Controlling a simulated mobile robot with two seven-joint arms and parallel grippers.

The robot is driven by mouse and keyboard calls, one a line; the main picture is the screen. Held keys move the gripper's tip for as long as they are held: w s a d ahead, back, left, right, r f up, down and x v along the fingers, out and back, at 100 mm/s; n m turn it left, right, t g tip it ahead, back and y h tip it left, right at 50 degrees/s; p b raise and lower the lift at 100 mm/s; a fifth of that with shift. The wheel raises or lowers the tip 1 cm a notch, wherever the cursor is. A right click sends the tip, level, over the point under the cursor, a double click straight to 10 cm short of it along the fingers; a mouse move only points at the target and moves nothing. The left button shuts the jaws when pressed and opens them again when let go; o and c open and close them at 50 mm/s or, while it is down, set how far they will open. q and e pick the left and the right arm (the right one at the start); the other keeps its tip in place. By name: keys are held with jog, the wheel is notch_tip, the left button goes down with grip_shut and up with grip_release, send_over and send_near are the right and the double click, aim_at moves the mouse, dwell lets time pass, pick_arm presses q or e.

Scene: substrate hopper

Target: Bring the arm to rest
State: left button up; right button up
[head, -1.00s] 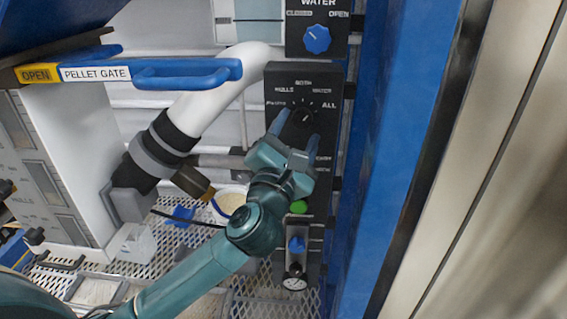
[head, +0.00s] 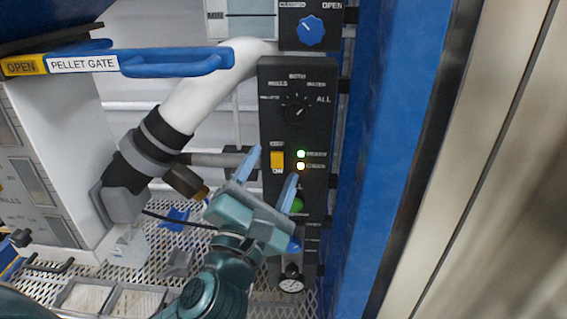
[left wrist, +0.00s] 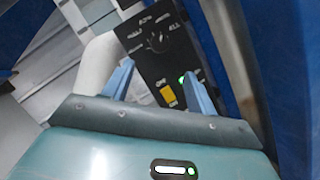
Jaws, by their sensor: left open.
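My left gripper (head: 269,172) is open and empty, with its two blue fingers apart. In the head view it is in front of the lower part of the black control panel (head: 273,110), its fingers pointing up the picture. The panel carries a black selector knob (head: 296,107), an orange switch (head: 277,160), two lit lamps and a green button (head: 296,205) partly behind a finger. In the left wrist view the fingers (left wrist: 155,90) frame the same panel (left wrist: 150,62). I cannot tell whether a finger touches the panel. My right gripper is not in view.
A blue handle marked PELLET GATE (head: 180,63) juts out at upper left. A white pipe (head: 205,90) with black collars slopes down left of the panel. A blue post (head: 385,150) stands at right. Metal mesh (head: 140,270) and trays lie below. A blue water knob (head: 310,31) is above.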

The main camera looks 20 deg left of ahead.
pick_arm(q)
jog(key=s+d+f+m+g+h, duration=0.2)
jog(key=d+f+m+h, duration=0.15)
jog(key=f+m, duration=0.75)
jog(key=s+d+f+m+g+h, duration=0.2)
jog(key=f+m+h, duration=0.2)
jog(key=f+m, duration=0.65)
jog(key=s+a+f+m+g+y, duration=0.2)
jog(key=s+f+m+g, duration=0.1)
jog(key=f, duration=0.5)
jog(key=s+a+f+m+g+y, duration=0.2)
jog(key=s+f+m+g, duration=0.2)
jog(key=f, duration=0.5)
jog(key=shift+s+a+m, duration=0.25)
jog(key=shift+s+m, duration=0.55)
jog(key=shift+m, duration=0.05)
jog(key=shift+f, duration=0.1)
